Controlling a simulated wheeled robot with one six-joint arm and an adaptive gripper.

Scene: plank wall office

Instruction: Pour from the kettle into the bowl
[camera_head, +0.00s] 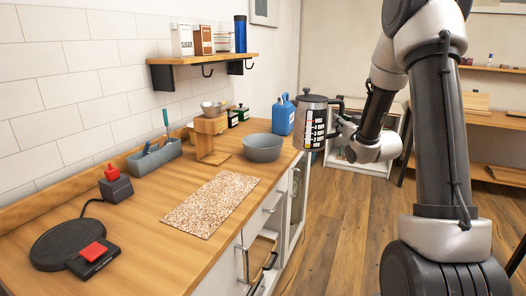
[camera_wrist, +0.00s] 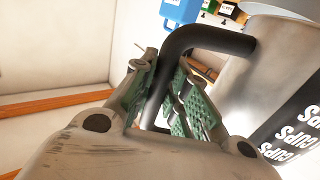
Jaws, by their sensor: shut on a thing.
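A metal kettle (camera_head: 311,122) with a dark lid and a cup scale on its side is held up past the counter's right edge in the head view. It looks upright. My gripper (camera_head: 345,122) is shut on its black handle. In the wrist view the green-padded fingers of my gripper (camera_wrist: 172,105) close around the black handle, and the kettle's wall (camera_wrist: 260,75) shows at the right. The grey bowl (camera_head: 262,148) stands on the counter, to the left of the kettle and apart from it. The inside of the kettle is hidden.
A blue jug (camera_head: 283,115) stands on the counter behind the kettle. A wooden dripper stand (camera_head: 211,140) is left of the bowl, and a speckled mat (camera_head: 211,203) lies in front. A shelf (camera_head: 202,62) hangs above. An open drawer (camera_head: 263,252) juts out below the counter.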

